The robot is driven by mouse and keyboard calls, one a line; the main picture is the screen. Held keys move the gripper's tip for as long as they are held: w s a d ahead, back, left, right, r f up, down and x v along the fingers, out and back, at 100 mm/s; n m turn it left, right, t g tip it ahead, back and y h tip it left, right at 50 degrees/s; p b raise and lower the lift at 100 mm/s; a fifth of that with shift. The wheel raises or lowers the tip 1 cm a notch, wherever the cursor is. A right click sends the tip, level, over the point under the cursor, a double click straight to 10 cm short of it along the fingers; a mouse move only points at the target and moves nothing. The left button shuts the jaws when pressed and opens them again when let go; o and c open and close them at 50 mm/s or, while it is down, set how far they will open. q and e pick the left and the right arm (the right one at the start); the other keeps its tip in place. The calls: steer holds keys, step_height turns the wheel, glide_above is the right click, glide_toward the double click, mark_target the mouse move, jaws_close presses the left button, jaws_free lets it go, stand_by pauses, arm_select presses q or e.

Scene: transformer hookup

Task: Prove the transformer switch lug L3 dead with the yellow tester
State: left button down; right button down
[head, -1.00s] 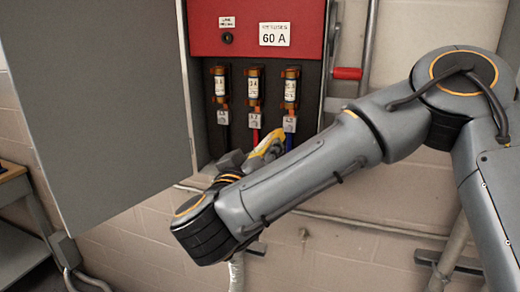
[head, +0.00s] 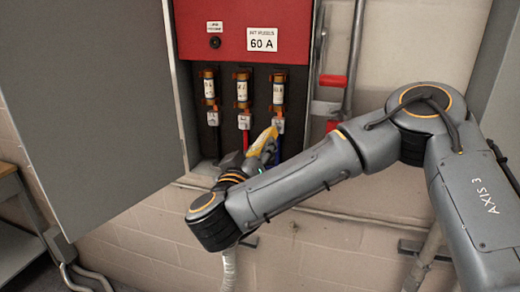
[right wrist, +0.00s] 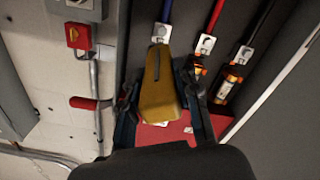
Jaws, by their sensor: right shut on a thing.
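The yellow tester (head: 262,143) is held in my right gripper (head: 252,161), low in the open switch box. In the right wrist view, the tester (right wrist: 160,95) sits between the two dark fingers of the right gripper (right wrist: 159,88). The right-hand lug with the blue cable, L3 (head: 278,125), is just above the tester's upper end. In the right wrist view, this lug (right wrist: 161,33) shows right beyond the tester's narrow end. I cannot tell whether they touch. The other two lugs (head: 243,122) (head: 213,118) are to the left. My left gripper is not in view.
Three fuses (head: 242,90) stand above the lugs, under a red panel (head: 275,20) marked 60 A. The grey door (head: 80,100) hangs open on the left. A red-handled lever (head: 333,81) and conduit (head: 355,60) are right of the box.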

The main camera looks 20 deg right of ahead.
steer(key=shift+w+d, duration=0.35)
steer(key=shift+w, duration=0.15)
stand_by(0.9)
steer(key=shift+b, duration=0.4)
stand_by(1.0)
